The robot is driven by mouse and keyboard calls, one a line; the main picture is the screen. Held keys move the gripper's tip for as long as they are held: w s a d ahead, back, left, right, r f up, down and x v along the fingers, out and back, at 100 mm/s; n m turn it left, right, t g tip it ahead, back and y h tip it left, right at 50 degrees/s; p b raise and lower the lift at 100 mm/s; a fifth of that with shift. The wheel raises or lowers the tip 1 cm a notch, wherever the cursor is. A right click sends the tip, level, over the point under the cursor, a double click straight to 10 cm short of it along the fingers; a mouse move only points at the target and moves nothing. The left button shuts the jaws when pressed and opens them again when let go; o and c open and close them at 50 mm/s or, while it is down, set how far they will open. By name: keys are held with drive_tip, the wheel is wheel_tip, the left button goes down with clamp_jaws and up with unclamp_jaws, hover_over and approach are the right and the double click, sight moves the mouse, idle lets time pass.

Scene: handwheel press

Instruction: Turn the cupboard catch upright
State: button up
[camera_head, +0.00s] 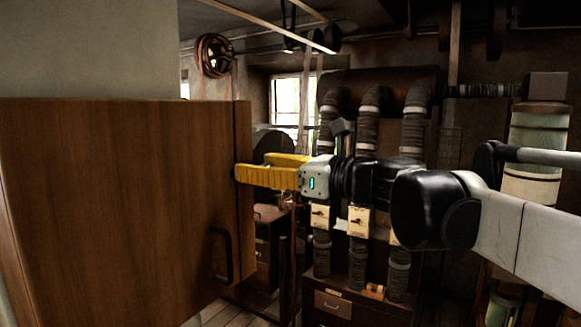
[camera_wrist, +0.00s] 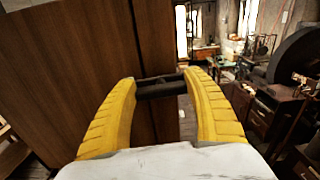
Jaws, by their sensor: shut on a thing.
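The wooden cupboard (camera_head: 115,200) fills the left of the head view, and its brown face also shows in the wrist view (camera_wrist: 70,80). My gripper (camera_head: 243,173) reaches in from the right, with its yellow fingertips at the cupboard's right edge. In the wrist view my gripper (camera_wrist: 160,80) has its fingers on either side of the dark catch (camera_wrist: 160,87), shut on its ends. The catch lies crosswise in that picture, over the vertical seam in the wood. In the head view the fingers hide the catch.
A black pull handle (camera_head: 222,255) sits low on the cupboard, below my gripper. Behind stand large ribbed pipes (camera_head: 368,130) over a dark cabinet (camera_head: 340,305). Right of the cupboard in the wrist view is a cluttered workbench (camera_wrist: 262,115).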

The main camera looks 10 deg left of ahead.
drive_tip(key=n, duration=0.4)
drive_tip(key=shift+s, duration=0.1)
drive_tip(key=n, duration=0.4)
drive_tip(key=shift+s+f+n, duration=0.1)
drive_tip(key=shift+f+n, duration=0.05)
drive_tip(key=shift+n, duration=0.15)
drive_tip(key=n, duration=0.4)
drive_tip(key=shift+a+f+n, duration=0.1)
drive_tip(key=shift+n, duration=0.2)
drive_tip(key=shift+f+n+b, duration=0.1)
drive_tip(key=shift+n+b, duration=0.2)
drive_tip(key=shift+n, duration=1.7)
drive_tip(key=o, duration=1.2)
drive_tip(key=shift+s, duration=0.1)
